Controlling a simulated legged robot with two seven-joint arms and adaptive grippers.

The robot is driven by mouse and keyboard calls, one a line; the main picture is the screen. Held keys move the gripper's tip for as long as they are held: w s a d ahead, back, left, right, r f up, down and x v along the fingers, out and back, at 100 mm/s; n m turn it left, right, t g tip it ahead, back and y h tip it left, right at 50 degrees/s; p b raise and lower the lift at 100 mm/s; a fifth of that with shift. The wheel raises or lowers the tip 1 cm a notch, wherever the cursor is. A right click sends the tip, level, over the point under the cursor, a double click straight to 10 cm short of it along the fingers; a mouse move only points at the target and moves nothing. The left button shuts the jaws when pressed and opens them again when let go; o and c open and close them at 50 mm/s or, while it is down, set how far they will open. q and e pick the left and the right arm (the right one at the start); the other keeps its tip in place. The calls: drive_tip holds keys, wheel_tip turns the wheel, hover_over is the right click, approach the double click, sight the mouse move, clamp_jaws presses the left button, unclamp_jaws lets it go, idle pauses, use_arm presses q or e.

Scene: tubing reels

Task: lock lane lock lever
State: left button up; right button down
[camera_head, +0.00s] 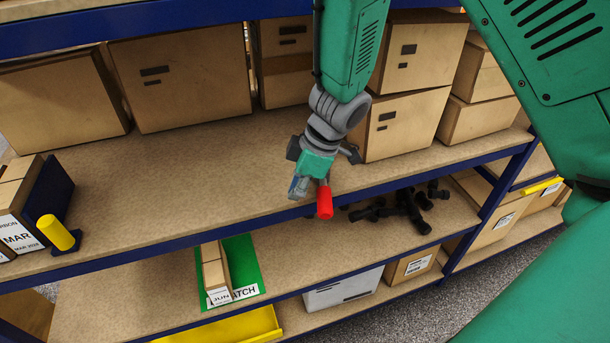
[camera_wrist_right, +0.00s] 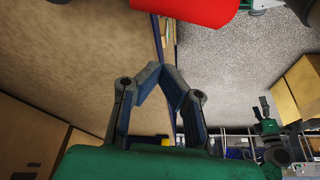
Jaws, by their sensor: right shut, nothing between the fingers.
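A yellow cylindrical handle (camera_head: 56,232) leans on a dark blue bracket (camera_head: 50,195) at the left end of the upper shelf, beside boxes marked MAR; it looks like the lane lock lever. My right gripper (camera_head: 298,188) is shut and empty above the front edge of that shelf, well to the right of the handle. Its fingertips meet in the right wrist view (camera_wrist_right: 162,70). A red cylinder (camera_head: 324,202) shows right beside the gripper, also at the top of the wrist view (camera_wrist_right: 195,10); I cannot tell what it is fixed to.
Cardboard boxes (camera_head: 180,75) line the back of the upper shelf (camera_head: 200,165); its middle is bare. Below are a green mat (camera_head: 240,262) with a narrow carton (camera_head: 214,270), black fittings (camera_head: 408,208) and a yellow bin (camera_head: 225,328). A blue rail edges the shelf.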

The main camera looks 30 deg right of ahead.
sight(324, 192)
drive_tip(key=shift+s+d+f+b, duration=0.3)
drive_tip(key=shift+s+d+f, duration=0.35)
drive_tip(key=shift+s+d, duration=0.3)
drive_tip(key=shift+d, duration=0.15)
drive_tip(key=shift+d+f, duration=0.15)
drive_tip(key=shift+d, duration=0.25)
drive_tip(key=shift+s, duration=0.1)
